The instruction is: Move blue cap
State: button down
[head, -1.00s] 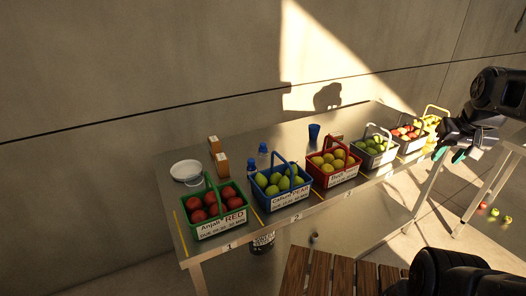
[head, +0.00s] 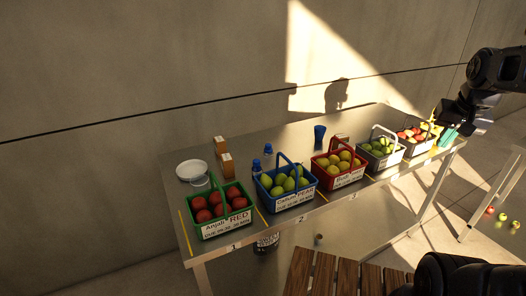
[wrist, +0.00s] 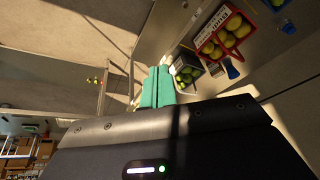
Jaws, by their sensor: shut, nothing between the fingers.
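Two small bottles with blue caps stand behind the blue basket in the head view, one blue cap (head: 268,147) farther back and another blue cap (head: 256,163) nearer. I cannot tell whether either cap is loose. My gripper (head: 448,137) is at the far right end of the table, well away from the caps, beside the last baskets. Its teal fingers (wrist: 157,86) are shut with nothing between them in the wrist view.
Fruit baskets line the front of the metal table (head: 240,152): a green basket (head: 224,231), a blue basket (head: 289,200), a red basket (head: 350,179) and more rightward. A wooden slatted surface (head: 340,272) is in front.

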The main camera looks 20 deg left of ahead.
jog(key=w+a+r+m+g, duration=0.1)
jog(key=w+a+r, duration=0.2)
jog(key=w+a, duration=0.45)
jog(key=w+a+f+m+g, duration=0.1)
jog(key=w+a+f+m, duration=0.15)
jog(key=w+a, duration=1.15)
jog(key=m+g, duration=0.2)
jog(key=m, duration=0.3)
send_over(262, 156)
jog(key=s+a, duration=0.3)
notch_tip(262, 156, down, 24)
notch_tip(262, 156, down, 10)
jog(key=shift+r, duration=0.15)
jog(key=shift+w+d+r, duration=0.1)
jog(key=shift+w+d, duration=0.75)
jog(key=shift+d, duration=0.05)
jog(key=shift+w+d, duration=0.55)
